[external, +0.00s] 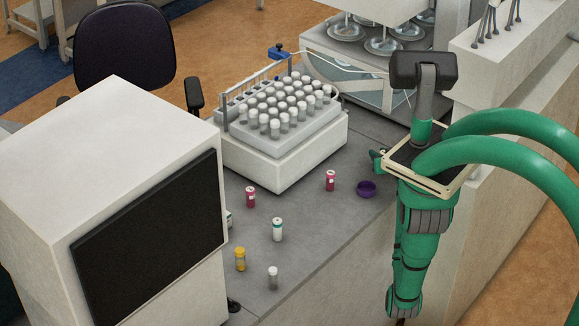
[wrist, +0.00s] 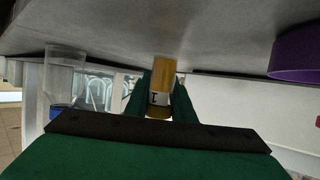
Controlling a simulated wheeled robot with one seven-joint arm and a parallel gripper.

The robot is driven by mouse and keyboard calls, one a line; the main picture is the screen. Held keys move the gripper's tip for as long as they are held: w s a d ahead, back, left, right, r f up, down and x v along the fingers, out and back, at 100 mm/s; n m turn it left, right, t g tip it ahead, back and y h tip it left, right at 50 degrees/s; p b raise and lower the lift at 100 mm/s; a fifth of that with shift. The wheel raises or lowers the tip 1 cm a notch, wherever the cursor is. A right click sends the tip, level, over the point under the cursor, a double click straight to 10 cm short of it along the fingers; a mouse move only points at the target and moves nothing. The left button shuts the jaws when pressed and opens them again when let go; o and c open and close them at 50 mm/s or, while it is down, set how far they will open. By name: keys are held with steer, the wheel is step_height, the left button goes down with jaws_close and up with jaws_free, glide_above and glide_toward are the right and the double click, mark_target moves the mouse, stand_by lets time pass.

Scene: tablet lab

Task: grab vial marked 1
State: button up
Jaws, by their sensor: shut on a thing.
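In the wrist view a yellow-amber vial (wrist: 162,72) with a white label stands between the two green fingers of my gripper (wrist: 160,98). The label bears a dark mark that looks like a 1. My gripper is shut on this vial. The vial's upper end in the picture overlaps the grey surface; whether they touch I cannot tell. In the external view my arm hides the held vial and most of my gripper; only a small green part shows left of the arm, by the counter edge.
A purple dish (external: 366,188) lies near my arm. On the grey counter (external: 310,235) stand two red vials (external: 251,197), a white vial (external: 277,230), a yellow vial (external: 240,260) and a pale vial (external: 272,278). A full vial rack (external: 287,155) is behind; a white machine (external: 140,180) blocks the left.

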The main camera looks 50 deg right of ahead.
step_height(320, 180, up, 17)
steer(key=shift+f, duration=0.15)
